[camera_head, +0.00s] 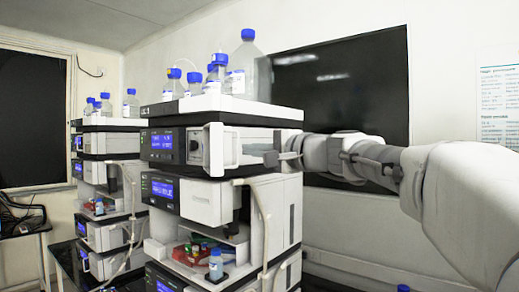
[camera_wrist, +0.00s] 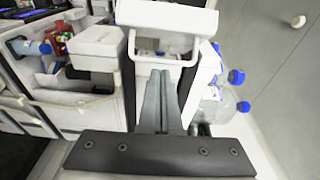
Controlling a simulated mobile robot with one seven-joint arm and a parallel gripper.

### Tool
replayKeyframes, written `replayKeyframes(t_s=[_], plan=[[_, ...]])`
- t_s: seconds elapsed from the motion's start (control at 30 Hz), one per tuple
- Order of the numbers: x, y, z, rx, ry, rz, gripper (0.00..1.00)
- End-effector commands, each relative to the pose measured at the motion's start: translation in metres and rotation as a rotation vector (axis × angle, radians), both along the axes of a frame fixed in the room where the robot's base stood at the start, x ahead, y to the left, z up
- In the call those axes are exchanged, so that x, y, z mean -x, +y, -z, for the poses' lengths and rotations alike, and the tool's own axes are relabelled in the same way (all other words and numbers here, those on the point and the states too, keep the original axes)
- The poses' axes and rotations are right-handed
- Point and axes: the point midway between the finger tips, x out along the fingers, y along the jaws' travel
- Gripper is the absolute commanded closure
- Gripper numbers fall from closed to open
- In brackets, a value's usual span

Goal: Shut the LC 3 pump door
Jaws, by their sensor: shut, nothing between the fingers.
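The pump door (camera_head: 222,150) is a white panel with a loop-like handle frame. It stands open, swung out from the top module (camera_head: 165,142) of the near stack. In the wrist view the door (camera_wrist: 168,15) and its frame lie just beyond my fingertips. My gripper (camera_head: 272,158) is at the right of the door, level with the top module. In the wrist view my gripper (camera_wrist: 161,75) has its fingers together and empty, pointing at the door. I cannot tell whether they touch it.
Bottles with blue caps (camera_head: 244,65) stand on the white tray on top of the stack. A lower white module (camera_head: 205,202) and an open bay with small vials (camera_head: 215,262) are below. A second stack (camera_head: 100,150) stands behind left.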

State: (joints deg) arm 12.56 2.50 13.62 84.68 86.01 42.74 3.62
Motion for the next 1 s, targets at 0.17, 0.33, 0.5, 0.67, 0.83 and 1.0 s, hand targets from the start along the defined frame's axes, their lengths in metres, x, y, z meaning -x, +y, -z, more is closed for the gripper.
replayKeyframes(t_s=[0.17, 0.33, 0.5, 0.67, 0.83, 1.0], plan=[[0.0, 0.0, 0.0, 0.0, 0.0, 0.0, 1.0], [0.001, 0.002, 0.001, 0.0, 0.001, 0.007, 1.0], [0.005, 0.008, 0.002, 0.004, 0.004, 0.043, 1.0], [0.006, 0.011, 0.002, 0.002, 0.005, 0.061, 1.0], [0.009, 0.015, 0.002, 0.003, 0.004, 0.086, 1.0], [0.016, 0.023, 0.002, 0.001, 0.001, 0.123, 1.0]])
